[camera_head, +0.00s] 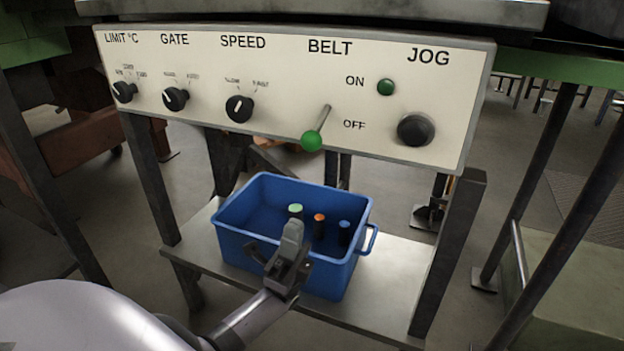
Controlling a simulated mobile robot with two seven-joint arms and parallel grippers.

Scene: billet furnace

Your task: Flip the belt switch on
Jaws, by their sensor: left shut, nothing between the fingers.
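The belt switch (314,136) is a toggle lever with a green ball tip, under the label BELT on the cream control panel (270,90). Its lever points down, toward the OFF label. A round, dark green lamp (386,87) sits beside the ON label. My left gripper (292,232) is shut and empty. In the picture it lies below the switch, in front of the blue bin, and apart from the panel. My right gripper is not in view.
A blue bin (232,241) with several capped cylinders stands on a metal shelf (395,290) below the panel. Knobs for LIMIT, GATE (175,98) and SPEED (239,108) are left of the switch. A black JOG button (415,130) is to its right.

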